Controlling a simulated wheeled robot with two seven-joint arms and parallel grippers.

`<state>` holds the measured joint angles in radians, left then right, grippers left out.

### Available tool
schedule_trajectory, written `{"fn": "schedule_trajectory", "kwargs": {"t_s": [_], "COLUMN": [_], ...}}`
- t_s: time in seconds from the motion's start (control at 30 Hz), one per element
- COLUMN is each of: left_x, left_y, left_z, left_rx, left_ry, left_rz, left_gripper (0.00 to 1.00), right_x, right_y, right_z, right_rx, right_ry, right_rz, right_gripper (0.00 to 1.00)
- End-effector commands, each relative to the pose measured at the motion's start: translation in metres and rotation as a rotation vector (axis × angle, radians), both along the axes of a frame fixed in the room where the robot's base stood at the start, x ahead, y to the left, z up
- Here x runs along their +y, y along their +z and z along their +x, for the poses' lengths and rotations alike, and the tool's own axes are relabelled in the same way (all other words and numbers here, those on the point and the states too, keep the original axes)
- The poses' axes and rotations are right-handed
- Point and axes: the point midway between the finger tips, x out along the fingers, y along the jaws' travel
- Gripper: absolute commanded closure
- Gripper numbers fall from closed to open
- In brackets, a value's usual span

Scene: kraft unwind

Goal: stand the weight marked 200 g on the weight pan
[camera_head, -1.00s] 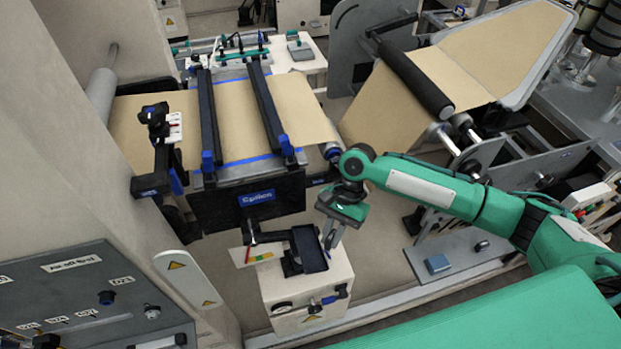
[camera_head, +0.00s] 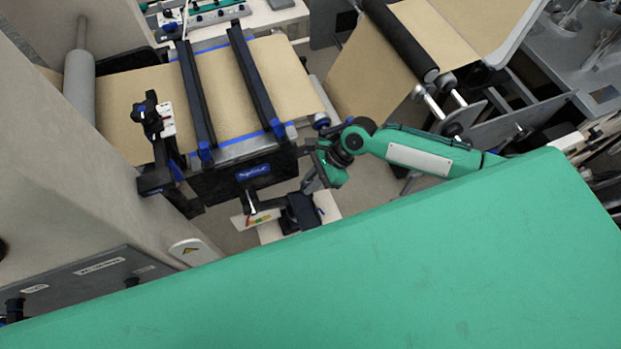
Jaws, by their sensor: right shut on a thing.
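My right gripper (camera_head: 313,182) is in the middle of the head view, its arm coming in from the right. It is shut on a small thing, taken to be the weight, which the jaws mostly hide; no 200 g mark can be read. The gripper is just above and beside a black tray-like pan (camera_head: 303,212), which I take for the weight pan. I cannot tell whether they touch. The pan stands on a pale box (camera_head: 329,203), with a coloured scale card (camera_head: 257,219) and a pointer at its left. My left gripper is not in view.
A black beam (camera_head: 225,188) with a blue label borders the brown paper web (camera_head: 225,107) behind the pan. A roller (camera_head: 405,45) and frame stand at the right. My own green body fills the lower part and hides the floor and the box's lower front.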

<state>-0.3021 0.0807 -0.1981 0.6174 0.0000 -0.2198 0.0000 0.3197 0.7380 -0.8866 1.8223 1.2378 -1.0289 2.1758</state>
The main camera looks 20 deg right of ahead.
Motion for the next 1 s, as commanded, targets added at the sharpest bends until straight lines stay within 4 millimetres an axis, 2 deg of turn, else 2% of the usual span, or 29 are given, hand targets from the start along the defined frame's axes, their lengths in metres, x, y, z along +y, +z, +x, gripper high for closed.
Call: {"fn": "schedule_trajectory", "kwargs": {"t_s": [0.03, 0.63, 0.7, 1.0], "left_x": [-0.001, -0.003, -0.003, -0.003], "left_y": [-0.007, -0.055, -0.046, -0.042], "left_z": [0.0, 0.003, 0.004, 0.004], "left_rx": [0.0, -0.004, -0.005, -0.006], "left_ry": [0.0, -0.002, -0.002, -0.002], "left_rz": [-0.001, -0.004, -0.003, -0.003], "left_gripper": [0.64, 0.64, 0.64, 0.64], "right_x": [0.001, 0.01, 0.012, 0.017], "right_y": [-0.006, -0.041, -0.041, -0.062], "right_z": [0.0, 0.0, -0.001, -0.001], "right_rx": [-0.001, -0.002, 0.0, 0.0], "right_ry": [0.001, 0.003, 0.001, 0.001], "right_rz": [0.0, -0.001, 0.0, 0.0], "right_gripper": [1.0, 1.0, 1.0, 1.0]}}
